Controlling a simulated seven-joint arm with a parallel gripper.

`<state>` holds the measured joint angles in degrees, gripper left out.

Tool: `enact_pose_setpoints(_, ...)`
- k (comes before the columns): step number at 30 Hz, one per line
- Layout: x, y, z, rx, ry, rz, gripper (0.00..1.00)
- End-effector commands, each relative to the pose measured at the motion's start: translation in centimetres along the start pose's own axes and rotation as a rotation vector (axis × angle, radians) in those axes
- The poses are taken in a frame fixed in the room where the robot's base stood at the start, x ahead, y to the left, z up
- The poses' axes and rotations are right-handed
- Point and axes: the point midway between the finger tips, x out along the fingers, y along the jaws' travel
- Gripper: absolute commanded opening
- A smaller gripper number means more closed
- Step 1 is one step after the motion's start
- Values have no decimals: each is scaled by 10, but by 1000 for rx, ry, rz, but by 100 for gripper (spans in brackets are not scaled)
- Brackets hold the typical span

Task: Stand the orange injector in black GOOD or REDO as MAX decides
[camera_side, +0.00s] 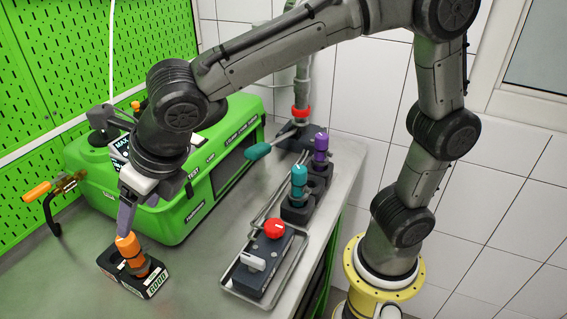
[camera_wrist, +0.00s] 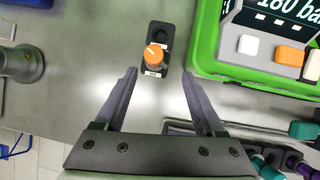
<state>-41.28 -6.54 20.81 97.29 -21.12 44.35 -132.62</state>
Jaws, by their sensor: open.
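In the wrist view, the injector (camera_wrist: 154,54) sits in the lower well of the black block (camera_wrist: 160,28); the upper well is empty. My gripper (camera_side: 124,228) is just above the injector in the side view. In the wrist view its two fingers (camera_wrist: 161,76) are spread wide, empty, with the injector between and slightly beyond their tips. The MAX tester (camera_side: 205,170) is green; its screen (camera_wrist: 288,10) partly reads "180 ba".
A metal tray (camera_side: 229,282) holds a dark box with a red knob (camera_side: 274,229). Behind it, a teal injector (camera_side: 299,180) and a purple injector (camera_side: 320,147) stand in black holders. A brass fitting with an orange handle (camera_side: 37,192) is at left. Bench between block and tray is clear.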

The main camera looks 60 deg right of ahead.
Motion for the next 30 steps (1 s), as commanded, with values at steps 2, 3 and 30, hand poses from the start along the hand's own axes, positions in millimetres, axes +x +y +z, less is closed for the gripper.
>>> enact_pose_setpoints(2, -10, -22, -1, 163, -1, -9, 71)
enact_pose_setpoints(3, -15, -35, -3, 275, 0, -15, 71)
enact_pose_setpoints(30, -105, -216, -186, 3124, -139, -41, 71)
